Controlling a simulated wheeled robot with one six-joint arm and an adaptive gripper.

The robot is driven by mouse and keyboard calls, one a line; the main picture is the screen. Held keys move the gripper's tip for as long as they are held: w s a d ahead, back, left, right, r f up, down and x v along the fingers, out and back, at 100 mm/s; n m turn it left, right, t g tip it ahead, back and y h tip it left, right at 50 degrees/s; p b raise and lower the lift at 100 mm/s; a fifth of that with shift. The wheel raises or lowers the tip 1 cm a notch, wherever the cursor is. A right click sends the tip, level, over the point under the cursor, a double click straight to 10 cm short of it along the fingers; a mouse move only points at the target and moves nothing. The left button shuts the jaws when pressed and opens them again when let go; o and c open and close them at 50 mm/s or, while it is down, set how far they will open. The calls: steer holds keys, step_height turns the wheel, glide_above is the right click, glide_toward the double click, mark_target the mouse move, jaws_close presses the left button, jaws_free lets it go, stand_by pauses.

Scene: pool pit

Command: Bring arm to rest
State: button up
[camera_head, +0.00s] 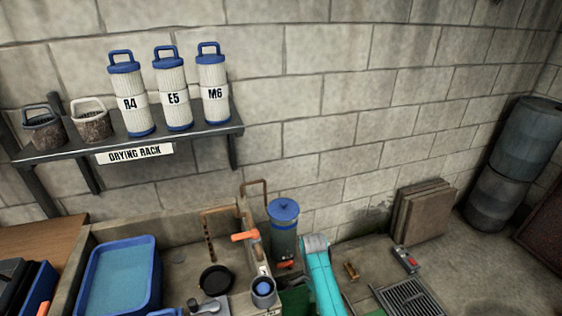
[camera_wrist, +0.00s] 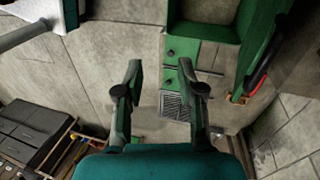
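My gripper (camera_wrist: 160,78) shows in the wrist view with its two dark fingers spread apart. Nothing is between the fingers, and they touch nothing that I can see. Part of my teal arm (camera_head: 320,278) stands at the bottom centre of the head view, right of a blue-lidded canister (camera_head: 284,232). I cannot make out the gripper's fingers in the head view.
Three filter cartridges labelled B4 (camera_head: 130,95), E5 (camera_head: 172,90) and M6 (camera_head: 213,85) stand upright on the drying rack (camera_head: 190,140), beside two small baskets. A blue tub (camera_head: 153,282) is at lower left. Grey barrels (camera_head: 525,138) stand far right. Wall space right of the rack is clear.

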steer(key=s+d+f+n+t, duration=0.2)
steer(key=s+f+t, duration=0.1)
steer(key=s+f, duration=0.55)
steer(key=s+d+f+n+t, duration=0.2)
steer(key=s+f+n+t, duration=0.1)
steer(key=s+f, duration=0.5)
steer(key=s+d+r+n+t+y, duration=0.1)
steer(key=s+r+n+t, duration=0.15)
steer(key=s, duration=0.75)
steer(key=s+d+r+n+t, duration=0.25)
steer(key=s+r+t, duration=0.25)
steer(key=s+r, duration=0.95)
steer(key=s+r+n+t, duration=0.1)
steer(key=s+r+t, duration=0.1)
steer(key=r, duration=0.9)
steer(key=s+r+n+t, duration=0.2)
steer(key=s+r, duration=0.3)
steer(key=r, duration=0.7)
steer(key=shift+s+a+n, duration=0.2)
steer(key=shift+s+n, duration=0.05)
steer(key=shift+n, duration=0.05)
